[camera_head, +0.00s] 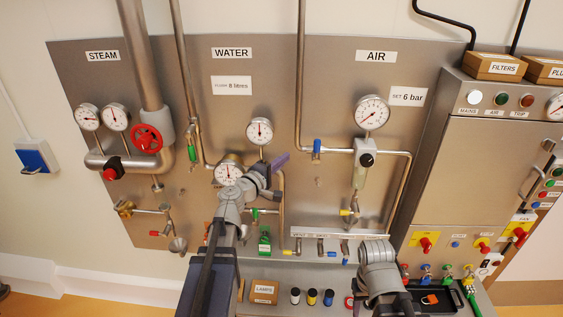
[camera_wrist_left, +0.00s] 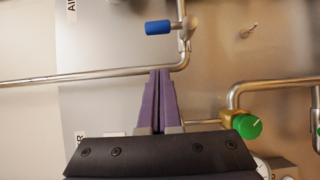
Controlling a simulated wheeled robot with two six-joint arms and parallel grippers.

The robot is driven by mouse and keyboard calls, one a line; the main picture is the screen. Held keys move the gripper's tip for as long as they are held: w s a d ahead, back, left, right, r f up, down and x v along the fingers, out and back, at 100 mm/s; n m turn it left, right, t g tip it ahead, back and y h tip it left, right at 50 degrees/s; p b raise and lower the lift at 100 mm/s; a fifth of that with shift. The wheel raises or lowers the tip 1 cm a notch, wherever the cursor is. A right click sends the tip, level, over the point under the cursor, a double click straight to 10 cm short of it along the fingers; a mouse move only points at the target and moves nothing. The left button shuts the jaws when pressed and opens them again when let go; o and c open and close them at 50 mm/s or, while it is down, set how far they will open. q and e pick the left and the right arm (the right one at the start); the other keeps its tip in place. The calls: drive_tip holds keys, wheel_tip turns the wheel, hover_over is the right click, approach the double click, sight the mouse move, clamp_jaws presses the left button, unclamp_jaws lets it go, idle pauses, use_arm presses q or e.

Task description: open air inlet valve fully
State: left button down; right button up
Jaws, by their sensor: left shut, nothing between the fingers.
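The air inlet valve has a blue handle (camera_head: 317,147) on the short horizontal pipe below the AIR sign. The handle stands upright, crosswise to that pipe. In the left wrist view, the blue handle (camera_wrist_left: 158,28) lies beyond the fingertips. My left gripper (camera_head: 281,160) has purple fingers and is to the left of the handle, apart from it. In the left wrist view, my left gripper (camera_wrist_left: 164,72) is shut and empty, its tips overlapping the long pipe in the picture. My right arm shows at the lower right, but its gripper cannot be made out.
The air regulator (camera_head: 366,158) and its gauge (camera_head: 372,112) are right of the valve. The long pipe (camera_wrist_left: 80,77) bends near my left fingertips. A green knob (camera_wrist_left: 246,126) is to their right. Small valves line the panel's bottom.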

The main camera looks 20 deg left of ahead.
sight(316, 149)
use_arm(q)
drive_tip(key=w+d, duration=0.5)
drive_tip(key=w, duration=0.2)
drive_tip(key=shift+w, duration=0.25)
